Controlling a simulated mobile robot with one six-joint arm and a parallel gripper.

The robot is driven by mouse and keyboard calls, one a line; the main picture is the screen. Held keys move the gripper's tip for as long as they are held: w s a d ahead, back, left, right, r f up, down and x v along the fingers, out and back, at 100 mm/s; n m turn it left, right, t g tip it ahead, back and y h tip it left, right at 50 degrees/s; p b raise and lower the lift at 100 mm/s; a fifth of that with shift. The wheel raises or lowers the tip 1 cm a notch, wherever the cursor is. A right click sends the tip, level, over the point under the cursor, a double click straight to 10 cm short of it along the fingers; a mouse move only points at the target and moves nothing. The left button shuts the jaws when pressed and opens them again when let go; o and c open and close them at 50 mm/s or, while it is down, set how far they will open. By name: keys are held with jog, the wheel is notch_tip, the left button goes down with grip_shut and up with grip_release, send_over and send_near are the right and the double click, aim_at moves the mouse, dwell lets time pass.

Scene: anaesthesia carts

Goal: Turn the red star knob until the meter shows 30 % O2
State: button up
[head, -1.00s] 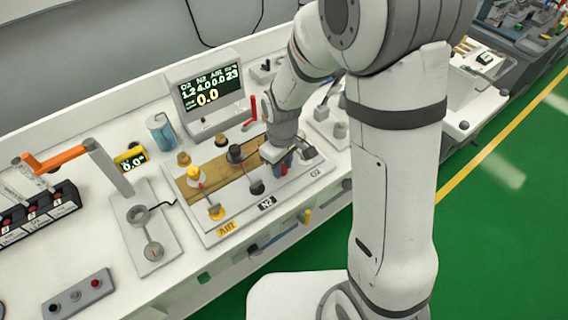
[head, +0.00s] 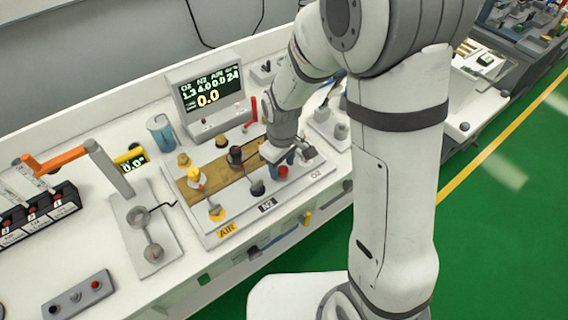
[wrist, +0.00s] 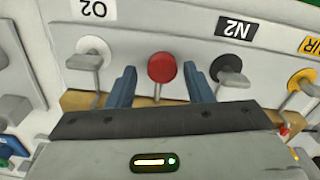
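The red knob (wrist: 162,67) stands between my gripper's (wrist: 160,70) two blue fingers in the wrist view, with a visible gap on each side. It looks round, and its star shape cannot be made out. In the head view the red knob (head: 283,171) shows just below my gripper (head: 285,160), on the panel near the O2 label (head: 315,175). My gripper is open around or just above it; the exact height is unclear. The meter (head: 208,88) reads O2 1.3, N2 4.0, AIR 0.0 and 24 in the last column, with a large 0.0 below.
A black-collared N2 valve (wrist: 228,68) and a yellow-collared AIR valve (wrist: 300,80) stand to one side of the knob in the wrist view. A white-collared valve (wrist: 92,52) by the O2 label stands on the other side. A blue cylinder (head: 161,132) stands left of the meter.

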aim_at(282, 168)
jog(key=shift+o, duration=0.2)
jog(key=shift+s, duration=0.1)
jog(key=shift+r, duration=3.85)
